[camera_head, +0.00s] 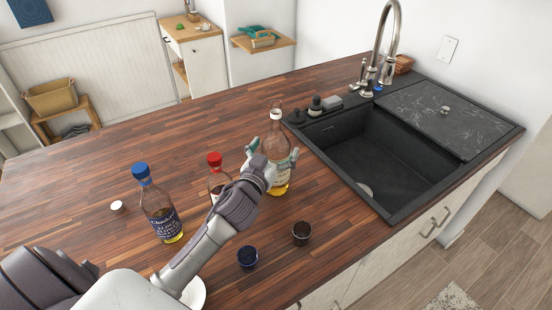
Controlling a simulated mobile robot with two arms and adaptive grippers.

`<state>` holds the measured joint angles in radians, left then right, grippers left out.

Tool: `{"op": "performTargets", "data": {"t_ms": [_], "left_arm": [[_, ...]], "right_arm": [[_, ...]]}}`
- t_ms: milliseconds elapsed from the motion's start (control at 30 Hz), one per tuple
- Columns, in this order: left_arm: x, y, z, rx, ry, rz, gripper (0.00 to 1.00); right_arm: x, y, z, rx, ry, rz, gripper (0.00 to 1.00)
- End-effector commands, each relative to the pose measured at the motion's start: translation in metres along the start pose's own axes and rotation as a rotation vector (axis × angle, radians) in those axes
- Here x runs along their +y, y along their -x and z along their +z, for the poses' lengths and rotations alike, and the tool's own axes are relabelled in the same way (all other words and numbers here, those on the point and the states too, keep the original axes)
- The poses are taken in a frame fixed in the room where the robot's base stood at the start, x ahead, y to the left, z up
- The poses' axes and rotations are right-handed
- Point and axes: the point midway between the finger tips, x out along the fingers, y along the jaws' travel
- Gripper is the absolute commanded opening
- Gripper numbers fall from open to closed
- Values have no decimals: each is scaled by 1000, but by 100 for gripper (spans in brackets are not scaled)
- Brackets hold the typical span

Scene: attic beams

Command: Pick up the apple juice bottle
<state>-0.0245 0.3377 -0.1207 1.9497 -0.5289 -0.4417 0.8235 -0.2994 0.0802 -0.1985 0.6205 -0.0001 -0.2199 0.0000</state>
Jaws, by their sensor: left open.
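Three clear bottles stand upright on the wooden counter. A tall one with a pale cap, a light label and yellow liquid (277,175) is between the open fingers of my left gripper (272,154), near the sink. I cannot tell whether the fingers touch it. A blue-capped bottle (160,208) with a dark label and some yellow liquid stands at the left. A red-capped bottle (215,162) is partly hidden behind my left arm. The labels are too small to tell surely which is apple juice. My right gripper is out of view.
A dark blue cup (247,258) and a brown cup (302,233) stand at the counter's front. A white plate is partly under my arm (196,294). A small white item (117,206) lies left. The black sink (375,155) is right. The left counter is mostly clear.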

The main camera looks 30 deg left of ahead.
Motion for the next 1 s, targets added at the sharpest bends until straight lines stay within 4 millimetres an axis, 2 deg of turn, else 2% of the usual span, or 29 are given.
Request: {"op": "performTargets", "data": {"t_ms": [267, 800, 833, 1000], "left_arm": [[0, -4, 1, 0, 0, 1, 100], [0, -4, 1, 0, 0, 0, 12], [0, -4, -2, 6, 0, 2, 9], [0, -4, -2, 6, 0, 2, 9]], "right_arm": [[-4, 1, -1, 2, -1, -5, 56], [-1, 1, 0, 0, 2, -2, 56], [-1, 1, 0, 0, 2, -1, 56], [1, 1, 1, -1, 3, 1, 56]]}}
